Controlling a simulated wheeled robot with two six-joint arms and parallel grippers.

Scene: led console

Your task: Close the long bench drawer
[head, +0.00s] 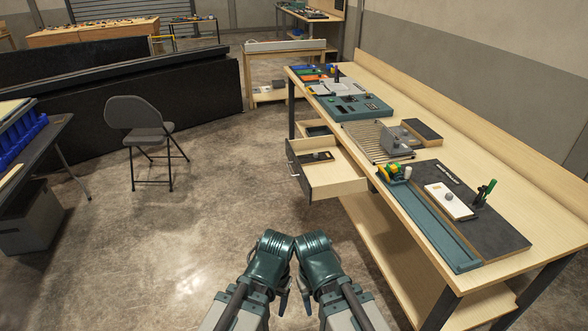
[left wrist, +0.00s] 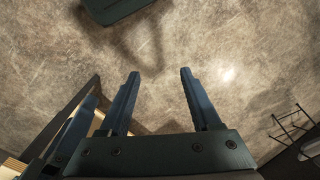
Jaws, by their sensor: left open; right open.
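The long wooden bench (head: 447,146) runs along the right side of the head view. A pale wooden drawer (head: 340,188) stands pulled out from under its top, toward the left, with a dark object (head: 317,157) inside. The drawer's front and handle face left. My left gripper (head: 283,303) and right gripper (head: 306,303) are low in the middle of the head view, close together and well short of the drawer. They are small and partly hidden there. In the left wrist view my left gripper (left wrist: 159,73) is open and empty over bare floor.
Another compartment (head: 317,129) shows beyond the open drawer. A teal rail (head: 430,222) and a dark mat (head: 497,238) lie on the near bench top. A folding chair (head: 138,117) stands left of the drawer. The concrete floor before the drawer is clear.

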